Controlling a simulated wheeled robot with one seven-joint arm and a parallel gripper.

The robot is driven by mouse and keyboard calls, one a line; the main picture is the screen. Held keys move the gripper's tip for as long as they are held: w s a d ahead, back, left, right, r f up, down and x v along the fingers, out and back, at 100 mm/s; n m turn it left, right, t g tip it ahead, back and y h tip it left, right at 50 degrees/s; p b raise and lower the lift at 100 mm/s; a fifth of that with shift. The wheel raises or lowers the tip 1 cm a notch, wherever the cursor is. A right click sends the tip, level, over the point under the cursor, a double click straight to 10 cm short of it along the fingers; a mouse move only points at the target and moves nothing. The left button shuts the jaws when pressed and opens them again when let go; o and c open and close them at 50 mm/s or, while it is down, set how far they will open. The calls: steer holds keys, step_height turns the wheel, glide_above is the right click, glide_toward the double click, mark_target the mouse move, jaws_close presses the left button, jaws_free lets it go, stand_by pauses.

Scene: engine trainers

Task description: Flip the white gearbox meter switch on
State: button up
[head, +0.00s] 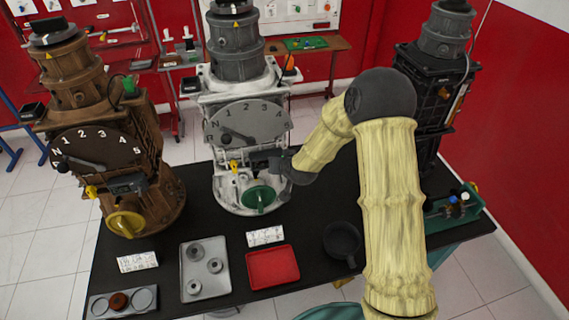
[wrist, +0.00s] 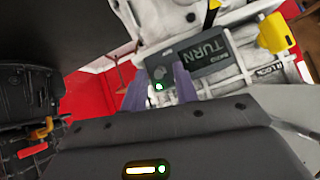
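The white gearbox (head: 243,100) stands in the middle of the table, with a grey numbered dial (head: 246,122) on its front. Below the dial is a dark switch box (head: 262,160), partly hidden by my gripper (head: 279,168). In the wrist view the box (wrist: 212,62) bears the word "TURN", with a small grey knob (wrist: 160,73) beside it. A bright green spot (wrist: 158,86) shows just below the knob. My gripper's purple fingers (wrist: 160,88) are apart, one on each side of the knob and green spot. I cannot tell whether they touch the box.
A yellow lever (wrist: 274,33) and a green handle (head: 260,198) are close by on the white gearbox. A brown gearbox (head: 100,140) stands left and a black one (head: 432,90) right. A red tray (head: 272,268), a grey tray (head: 205,285) and a dark pan (head: 342,240) lie in front.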

steer(key=shift+f, duration=0.1)
steer(key=b+v, duration=0.3)
steer(key=v, duration=1.4)
steer(key=shift+r+b, duration=0.25)
steer(key=shift+b, duration=0.05)
steer(key=shift+s, duration=0.1)
steer(key=s+d+f+g+h, duration=0.1)
steer(key=s+d+f+g, duration=0.1)
steer(key=s+d, duration=0.5)
steer(key=s+d+f+m+g+h, duration=0.1)
steer(key=s+d+f+g+h, duration=0.1)
steer(key=s+d+g, duration=0.2)
steer(key=s+d, duration=0.2)
steer(key=s, duration=0.2)
steer(key=shift+d+g+h, duration=0.3)
steer(key=shift+d+g, duration=0.05)
steer(key=shift+g, duration=0.05)
steer(key=shift+s, duration=0.1)
